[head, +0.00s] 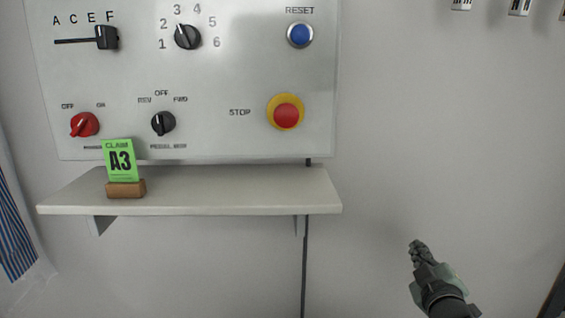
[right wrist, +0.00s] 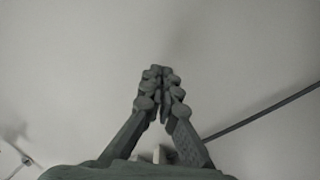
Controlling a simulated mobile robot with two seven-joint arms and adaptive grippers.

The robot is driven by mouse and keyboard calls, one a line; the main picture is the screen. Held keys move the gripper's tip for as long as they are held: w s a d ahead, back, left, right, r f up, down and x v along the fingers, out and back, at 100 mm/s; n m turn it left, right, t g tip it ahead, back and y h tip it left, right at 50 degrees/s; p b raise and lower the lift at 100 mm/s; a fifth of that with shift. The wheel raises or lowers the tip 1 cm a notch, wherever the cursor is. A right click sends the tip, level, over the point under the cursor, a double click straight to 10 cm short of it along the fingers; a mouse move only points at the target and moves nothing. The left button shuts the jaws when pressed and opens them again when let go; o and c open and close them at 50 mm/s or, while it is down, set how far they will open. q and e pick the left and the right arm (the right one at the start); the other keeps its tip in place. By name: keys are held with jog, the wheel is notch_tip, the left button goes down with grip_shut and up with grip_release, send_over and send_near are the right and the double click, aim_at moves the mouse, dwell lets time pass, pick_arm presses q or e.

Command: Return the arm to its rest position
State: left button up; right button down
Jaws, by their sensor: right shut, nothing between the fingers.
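My right gripper (head: 416,246) is at the lower right of the head view, in front of the bare wall and to the right of the shelf. It touches nothing that I can see. In the right wrist view its fingers (right wrist: 161,72) are closed together with nothing between them. My left gripper is not in the head view.
A control panel (head: 240,90) with knobs, a slider, a blue reset button (head: 300,34) and a red stop button (head: 286,115) is on the wall. Striped cloth (head: 14,230) hangs at left.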

jog(key=s+f+m+g, duration=0.2)
jog(key=s+f+g, duration=0.2)
jog(key=s+f, duration=0.5)
jog(key=s+f+m+g, duration=0.2)
jog(key=s+f+g, duration=0.3)
jog(key=f, duration=0.8)
jog(key=s+a+f+g, duration=0.1)
jog(key=s+f+g, duration=0.1)
jog(key=s+f, duration=0.3)
jog(key=s+a+f+m+g+y, duration=0.1)
jog(key=s+f, duration=0.4)
jog(key=s, duration=0.7)
jog(key=shift+s+a+f+m+g+y, duration=0.15)
jog(key=shift+a+f+m+g+y, duration=0.25)
jog(key=shift+g, duration=0.5)
jog(key=shift+a+r, duration=0.1)
dwell(0.7)
